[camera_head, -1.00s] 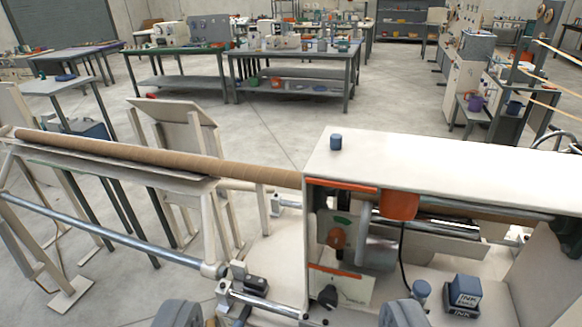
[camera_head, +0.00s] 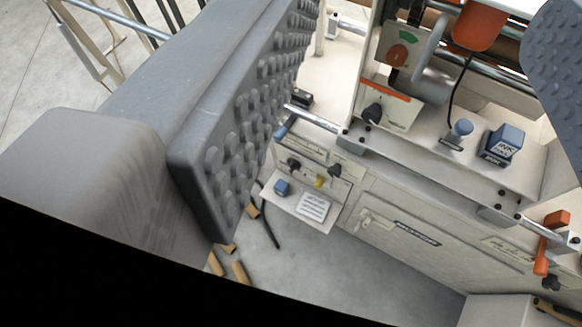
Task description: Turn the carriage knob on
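My gripper (camera_head: 425,85) is open and empty. Its large studded left finger fills the left side, and part of the right finger shows at the upper right edge. Between and beyond the fingers, a black knob (camera_head: 372,113) sits on a white plate with an orange stripe (camera_head: 386,90). An orange knob (camera_head: 397,55) with a green mark above it sits higher on a white panel. Two more black knobs, left (camera_head: 293,164) and right (camera_head: 333,170), are on a lower front panel. I cannot read which knob is labelled carriage. No finger visibly touches a knob.
A blue ink box (camera_head: 503,142) and a small blue-capped part (camera_head: 461,130) stand on the machine bed. An orange-handled lever (camera_head: 543,255) is at the lower right. Cardboard tube pieces (camera_head: 240,272) lie on the floor. A black cable hangs near the orange housing (camera_head: 478,25).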

